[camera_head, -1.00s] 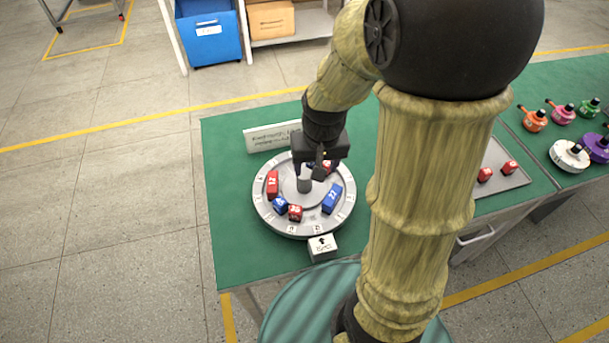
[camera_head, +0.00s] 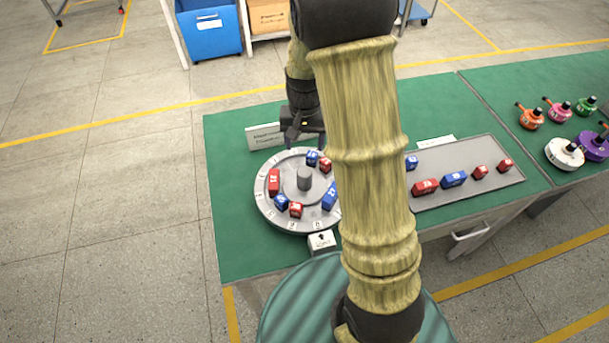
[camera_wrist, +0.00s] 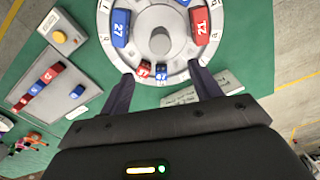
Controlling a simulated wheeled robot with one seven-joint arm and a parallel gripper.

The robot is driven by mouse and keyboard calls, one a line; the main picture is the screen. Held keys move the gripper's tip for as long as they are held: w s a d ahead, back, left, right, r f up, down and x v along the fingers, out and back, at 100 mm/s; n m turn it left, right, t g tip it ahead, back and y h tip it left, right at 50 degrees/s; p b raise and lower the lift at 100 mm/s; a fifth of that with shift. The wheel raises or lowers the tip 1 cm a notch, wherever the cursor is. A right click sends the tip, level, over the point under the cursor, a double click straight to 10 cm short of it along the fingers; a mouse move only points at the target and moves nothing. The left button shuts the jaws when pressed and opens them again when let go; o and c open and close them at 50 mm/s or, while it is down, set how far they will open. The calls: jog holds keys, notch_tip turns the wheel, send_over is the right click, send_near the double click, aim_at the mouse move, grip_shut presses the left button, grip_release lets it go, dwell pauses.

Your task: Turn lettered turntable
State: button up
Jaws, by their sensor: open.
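The lettered turntable (camera_head: 270,212) is a grey round disc on the green table, with letters around its pale rim and a round post (camera_head: 304,178) at its centre. Several red and blue numbered blocks lie on it, among them a red one (camera_head: 274,182) and a blue one (camera_head: 329,197). In the wrist view the turntable (camera_wrist: 180,73) and its post (camera_wrist: 160,42) are at the top. My gripper (camera_wrist: 165,90) is open and empty, its fingers apart at the turntable's far edge. In the head view my gripper (camera_head: 294,138) is behind the disc; my arm hides part of the disc's right side.
A small block with an arrow (camera_head: 321,241) stands at the turntable's front edge. A white sign (camera_head: 264,137) stands behind it. A grey tray (camera_head: 505,183) with blocks lies to the right. A yellow button (camera_wrist: 60,37) shows in the wrist view. Colored motor-like parts (camera_head: 565,152) stand far right.

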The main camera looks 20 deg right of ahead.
aim_at(305, 172)
notch_tip(305, 172, down, 16)
jog(key=shift+r+p, duration=0.25)
jog(key=shift+p, duration=0.8)
grip_shut()
